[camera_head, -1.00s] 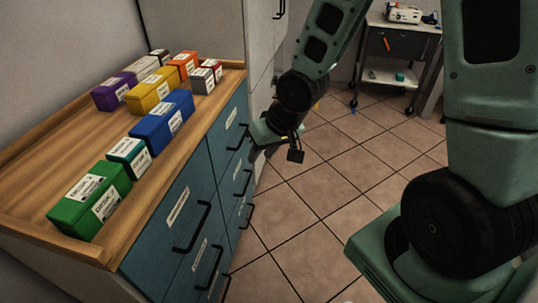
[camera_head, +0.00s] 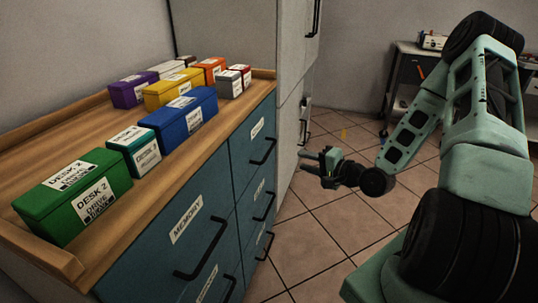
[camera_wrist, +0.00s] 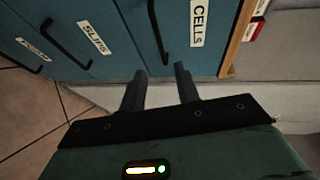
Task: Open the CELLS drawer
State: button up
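The CELLS drawer (camera_wrist: 180,50) is a closed blue front with a black bar handle (camera_wrist: 158,32) and a white CELLS label (camera_wrist: 197,22) in the wrist view. It lies beside the wooden top's edge, so in the head view it is the upper drawer (camera_head: 240,150) of the right column, with its handle (camera_head: 264,153). My gripper (camera_head: 310,163) is open and empty, in front of the cabinet and to the right of that handle. In the wrist view its two fingers (camera_wrist: 160,88) are apart and point toward the drawer front, not touching the handle.
The MEMORY drawer (camera_head: 165,255) and other closed drawers with bar handles surround it. Several coloured boxes, such as a green one (camera_head: 75,195), stand on the wooden top (camera_head: 40,150). A tall grey cabinet (camera_head: 290,90) adjoins at the right. Tiled floor (camera_head: 340,225) is open in front.

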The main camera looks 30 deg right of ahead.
aim_at(269, 150)
jog(key=b+x, duration=0.2)
jog(key=x, duration=1.3)
jog(key=shift+w+a, duration=0.1)
grip_shut()
